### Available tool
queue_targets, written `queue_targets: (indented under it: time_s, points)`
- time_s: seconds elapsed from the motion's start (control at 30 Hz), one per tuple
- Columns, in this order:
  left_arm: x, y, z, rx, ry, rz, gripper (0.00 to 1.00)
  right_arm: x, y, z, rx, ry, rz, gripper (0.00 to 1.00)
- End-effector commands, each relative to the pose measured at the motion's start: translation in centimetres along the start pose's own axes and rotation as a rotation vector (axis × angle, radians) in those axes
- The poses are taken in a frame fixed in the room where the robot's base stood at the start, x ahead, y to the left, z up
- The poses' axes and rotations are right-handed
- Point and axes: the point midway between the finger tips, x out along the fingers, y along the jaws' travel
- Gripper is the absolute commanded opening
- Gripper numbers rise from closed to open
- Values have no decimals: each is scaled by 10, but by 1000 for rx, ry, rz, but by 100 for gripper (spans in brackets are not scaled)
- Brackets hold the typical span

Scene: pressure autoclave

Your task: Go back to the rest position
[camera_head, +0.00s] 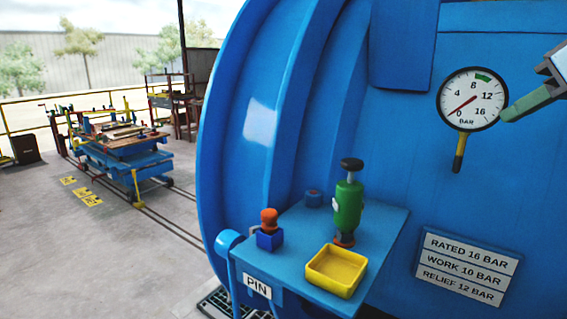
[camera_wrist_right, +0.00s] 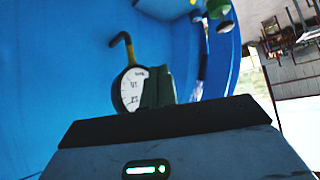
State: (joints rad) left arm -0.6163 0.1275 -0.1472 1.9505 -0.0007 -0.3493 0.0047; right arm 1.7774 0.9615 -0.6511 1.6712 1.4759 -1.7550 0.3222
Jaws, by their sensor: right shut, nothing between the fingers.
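My right gripper (camera_head: 507,114) comes in from the right edge of the head view. Its green fingertips are shut and empty, just right of the pressure gauge's lower rim; I cannot tell whether they touch it. The round white pressure gauge (camera_head: 472,99) is on the blue autoclave (camera_head: 410,150), its red needle near 0. In the right wrist view the gauge (camera_wrist_right: 131,88) is partly hidden behind the dark green fingers (camera_wrist_right: 158,86). My left gripper is in neither view.
A blue shelf (camera_head: 290,245) marked PIN juts out below, with a green valve (camera_head: 347,205), a yellow tray (camera_head: 336,271) and an orange-topped pin (camera_head: 269,222) in a blue block. A rating plate (camera_head: 467,268) is at lower right. A loaded cart (camera_head: 120,140) stands on rails at left, beside open floor.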

Motion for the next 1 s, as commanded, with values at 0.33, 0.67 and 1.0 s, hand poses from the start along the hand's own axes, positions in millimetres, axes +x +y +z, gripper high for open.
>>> queue_targets:
  time_s: [0.33, 0.67, 1.0]
  points:
    - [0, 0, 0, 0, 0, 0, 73, 96, 28, 30, 31, -5, 36, 0]
    - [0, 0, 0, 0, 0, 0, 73, 196, 62, 94, 34, -6, 114, 0]
    - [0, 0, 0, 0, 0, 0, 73, 275, 87, 188, -19, -18, 200, 0]
